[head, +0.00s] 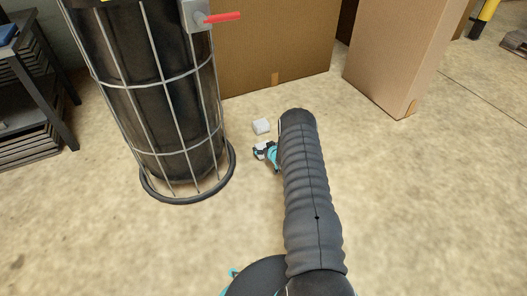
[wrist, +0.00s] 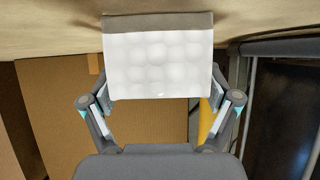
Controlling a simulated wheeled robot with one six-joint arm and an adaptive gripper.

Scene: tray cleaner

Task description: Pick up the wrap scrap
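The wrap scrap (head: 261,126) is a small white block on the floor in the head view, just beyond my gripper (head: 264,150). In the wrist view the wrap scrap (wrist: 158,64) is large and central, with a white bubbled face and a grey-brown band along its upper edge. My gripper (wrist: 161,78) is open, with one finger on each side of the scrap in this view. The head view shows a small gap between gripper and scrap. Part of my gripper is hidden behind my arm in the head view.
A wire-cage bin with a black bag (head: 188,150) stands close on the left. A large cardboard box (head: 285,50) is behind the scrap, and another box (head: 395,65) stands to its right. A dark shelf (head: 40,85) is at far left. The floor (head: 430,200) at right is clear.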

